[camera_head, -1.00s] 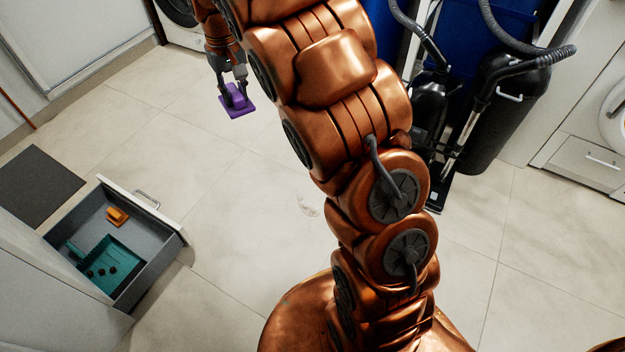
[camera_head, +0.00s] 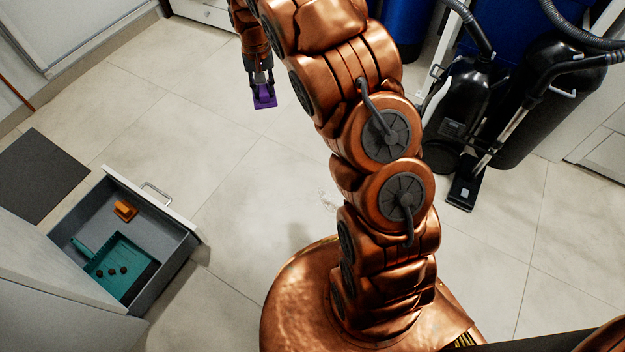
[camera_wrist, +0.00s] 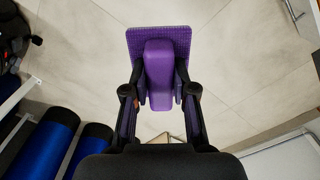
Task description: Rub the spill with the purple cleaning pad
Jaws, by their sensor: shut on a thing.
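The purple cleaning pad (camera_head: 264,97) is a flat pad with a raised block handle. My gripper (camera_head: 261,84) is shut on it and holds it above the floor, left of my arm in the head view. In the wrist view, the pad (camera_wrist: 159,38) sits between the two dark fingers of my gripper (camera_wrist: 161,92), which close on its handle. The spill (camera_head: 327,199) is a faint, pale patch on the floor tiles, just left of my arm in the head view. It is well apart from the pad. I cannot make it out in the wrist view.
An open drawer (camera_head: 182,226) at the left holds an orange block (camera_head: 125,210) and a teal dustpan (camera_head: 128,262). A dark mat (camera_head: 38,178) lies beyond it. A black vacuum cleaner (camera_head: 467,125) stands at the right. The floor between drawer and arm is clear.

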